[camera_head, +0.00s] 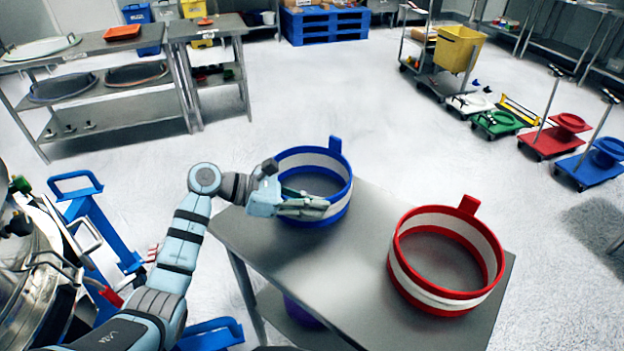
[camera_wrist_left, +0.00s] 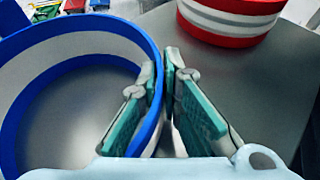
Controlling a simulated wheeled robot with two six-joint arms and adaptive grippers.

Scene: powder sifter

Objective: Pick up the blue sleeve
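The fingers hide part of the near wall. My right gripper is not in view.
A red sleeve (camera_head: 398,270) with a white band stands on the same table (camera_head: 290,258), right of the blue one. Bare tabletop lies between them. A blue cart frame (camera_head: 100,225) and shiny metal equipment (camera_head: 25,265) stand at the left.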

